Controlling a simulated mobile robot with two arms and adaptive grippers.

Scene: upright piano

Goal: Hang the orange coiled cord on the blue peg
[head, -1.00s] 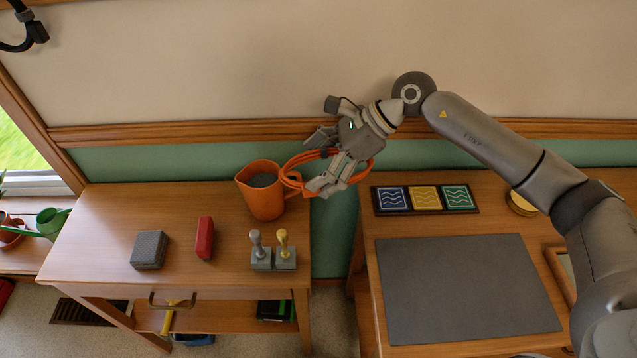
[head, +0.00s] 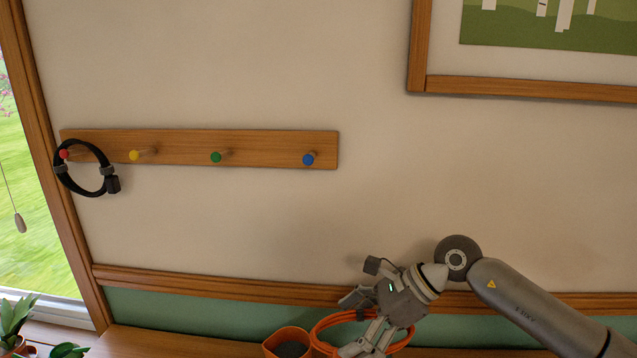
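The blue peg (head: 308,160) is at the right end of a wooden peg rail on the wall, and it is empty. My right gripper (head: 356,322) is low in the head view, below and to the right of the blue peg. The lower part of the ring is partly hidden by the fingers. My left gripper is not in view.
The wooden rail (head: 262,150) also has a green peg (head: 216,157), a yellow peg (head: 134,155) and a red peg (head: 65,154). The wall around the blue peg is clear.

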